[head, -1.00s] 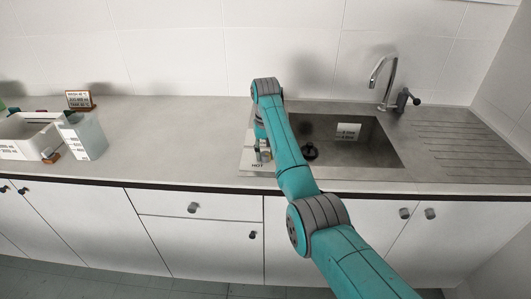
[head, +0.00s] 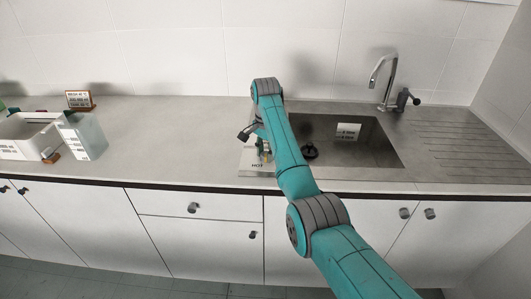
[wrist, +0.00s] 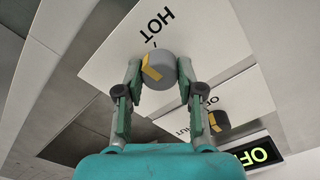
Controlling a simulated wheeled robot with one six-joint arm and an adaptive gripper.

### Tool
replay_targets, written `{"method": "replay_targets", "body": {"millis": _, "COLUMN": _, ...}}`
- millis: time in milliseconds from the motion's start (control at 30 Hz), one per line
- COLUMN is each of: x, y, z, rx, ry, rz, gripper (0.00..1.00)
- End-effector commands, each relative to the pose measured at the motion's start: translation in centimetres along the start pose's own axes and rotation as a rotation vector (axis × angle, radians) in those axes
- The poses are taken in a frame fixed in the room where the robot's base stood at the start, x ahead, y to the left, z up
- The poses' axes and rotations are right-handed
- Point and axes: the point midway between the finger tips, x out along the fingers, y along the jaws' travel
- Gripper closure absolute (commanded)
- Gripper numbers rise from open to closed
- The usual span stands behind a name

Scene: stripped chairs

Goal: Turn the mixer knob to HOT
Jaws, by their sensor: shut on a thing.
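The mixer knob (wrist: 165,72) is a grey round knob with a yellow mark, on a white panel (wrist: 105,58) lettered HOT. In the wrist view the yellow mark is on the knob's left part, its upper end close to the short black tick by the word HOT. My gripper (wrist: 159,78) has one finger on each side of the knob and is shut on it. In the head view my gripper (head: 259,142) is over the panel (head: 248,159) at the sink's left; my arm hides most of it and the knob.
A second knob (wrist: 216,121) with a yellow mark stands close to my right finger, by a lit green display (wrist: 258,153). The sink (head: 365,145) and tap (head: 388,80) are to the right.

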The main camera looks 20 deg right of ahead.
Motion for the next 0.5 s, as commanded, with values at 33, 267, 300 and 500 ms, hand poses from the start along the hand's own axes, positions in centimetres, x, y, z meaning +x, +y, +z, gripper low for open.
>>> {"method": "replay_targets", "body": {"millis": 33, "x": 0.09, "y": 0.02, "z": 0.03, "rx": 0.042, "ry": -0.001, "rz": 0.001, "gripper": 0.97}}
{"method": "replay_targets", "body": {"millis": 267, "x": 0.1, "y": 0.02, "z": 0.04, "rx": 0.255, "ry": -0.001, "rz": 0.001, "gripper": 0.97}}
{"method": "replay_targets", "body": {"millis": 300, "x": 0.1, "y": 0.02, "z": 0.04, "rx": 0.29, "ry": -0.001, "rz": 0.001, "gripper": 0.97}}
{"method": "replay_targets", "body": {"millis": 500, "x": 0.1, "y": 0.02, "z": 0.04, "rx": 0.441, "ry": -0.001, "rz": 0.002, "gripper": 0.97}}
